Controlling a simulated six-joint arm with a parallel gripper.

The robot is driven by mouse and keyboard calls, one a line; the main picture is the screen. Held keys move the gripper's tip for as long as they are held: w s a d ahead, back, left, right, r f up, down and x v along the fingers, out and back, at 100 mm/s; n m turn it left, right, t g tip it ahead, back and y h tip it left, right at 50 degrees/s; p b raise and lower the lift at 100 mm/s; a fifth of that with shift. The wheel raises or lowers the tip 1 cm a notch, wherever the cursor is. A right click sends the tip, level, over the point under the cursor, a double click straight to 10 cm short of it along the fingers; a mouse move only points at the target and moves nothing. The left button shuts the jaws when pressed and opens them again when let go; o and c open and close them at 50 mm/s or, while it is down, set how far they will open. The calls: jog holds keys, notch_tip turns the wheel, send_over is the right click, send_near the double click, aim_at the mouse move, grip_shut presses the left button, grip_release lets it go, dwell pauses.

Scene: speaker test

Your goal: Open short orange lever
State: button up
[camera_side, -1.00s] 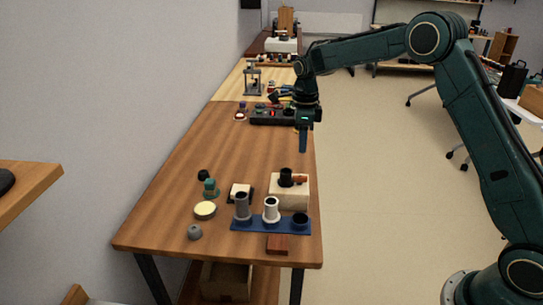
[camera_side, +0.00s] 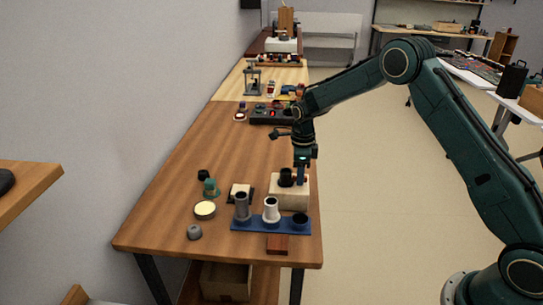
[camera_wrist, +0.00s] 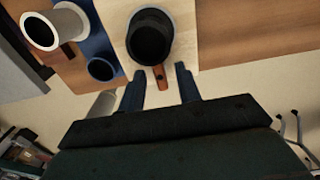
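The short orange lever (camera_wrist: 160,77) sticks out from a black cylinder (camera_wrist: 150,38) on a pale wooden block. The black cylinder (camera_side: 286,177) and the block (camera_side: 289,195) also show in the side view, where my gripper mostly hides the lever. My gripper (camera_wrist: 159,78) is open in the wrist view, one finger on each side of the lever's end, with gaps visible. In the side view my gripper (camera_side: 301,178) points down at the right side of the black cylinder. Whether the fingertips are level with the lever I cannot tell.
A blue rack (camera_side: 258,225) with grey, white and dark cylinders stands in front of the block. A red-brown block (camera_side: 277,244) lies at the near edge. A green knob (camera_side: 210,187) and yellow disc (camera_side: 205,210) are to the left.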

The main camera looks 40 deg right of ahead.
jog(key=shift+c, duration=0.2)
grip_shut()
jog(key=shift+n, duration=0.3)
jog(key=n, duration=0.8)
jog(key=shift+n, duration=0.3)
dwell(0.4)
jog(key=shift+o, duration=0.2)
grip_release()
